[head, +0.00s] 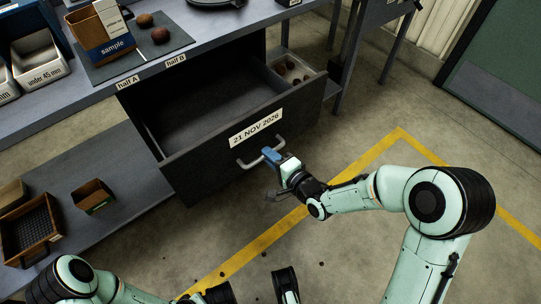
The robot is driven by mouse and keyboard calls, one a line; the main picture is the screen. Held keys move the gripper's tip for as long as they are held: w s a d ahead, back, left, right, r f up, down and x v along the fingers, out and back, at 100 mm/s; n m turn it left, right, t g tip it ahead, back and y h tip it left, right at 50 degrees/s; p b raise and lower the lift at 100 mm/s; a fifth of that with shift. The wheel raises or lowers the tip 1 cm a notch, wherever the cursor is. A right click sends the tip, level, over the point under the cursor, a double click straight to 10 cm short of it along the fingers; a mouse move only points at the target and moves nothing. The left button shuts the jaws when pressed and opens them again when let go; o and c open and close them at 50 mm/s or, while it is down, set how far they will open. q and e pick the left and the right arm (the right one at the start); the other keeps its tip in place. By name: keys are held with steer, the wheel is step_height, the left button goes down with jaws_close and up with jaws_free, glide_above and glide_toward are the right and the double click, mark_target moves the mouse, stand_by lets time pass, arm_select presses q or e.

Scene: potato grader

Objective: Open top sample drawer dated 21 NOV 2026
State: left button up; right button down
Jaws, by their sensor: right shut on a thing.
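The drawer (190,167) labelled "21 NOV 2026" (256,128) is pulled well out from under the bench, and its inside shows. A small light tray (305,78) with several potatoes sits in its right end. My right gripper (273,156) is shut on the drawer's bar handle (246,163), on the front face below the label. My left gripper (258,291) is low at the bottom edge, away from the drawer. Its two dark fingers stand apart with floor showing between them, so it is open and empty.
The bench top (215,38) holds a dark mat with two potatoes, a "sample" box (112,45) and an "under 45 mm" bin (42,72). A lower shelf (95,160) holds crates. Open floor with a yellow line (350,163) lies to the right.

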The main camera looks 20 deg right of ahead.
arm_select(q)
steer(key=shift+s+d, duration=0.15)
steer(key=shift+s, duration=0.25)
arm_select(e)
steer(key=shift+s+d, duration=0.2)
steer(key=shift+s, duration=0.2)
steer(key=c, duration=1.1)
jaws_free()
arm_select(q)
steer(key=w+r+t+p, duration=0.1)
steer(key=w+r+p, duration=0.1)
steer(key=w+r, duration=0.1)
steer(key=s+d+r+g+p, duration=0.1)
steer(key=s+d+r+p, duration=0.2)
steer(key=s+r+p, duration=0.1)
steer(key=s+d+r+m+g+h+p, duration=0.1)
steer(key=s+d+r+g+p, duration=0.1)
steer(key=s+r+p, duration=0.3)
steer(key=shift+s+d+r+h, duration=0.3)
steer(key=shift+s+d+r, duration=0.15)
steer(key=shift+s+r, duration=0.35)
arm_select(e)
steer(key=v, duration=1.3)
steer(key=shift+s, duration=0.2)
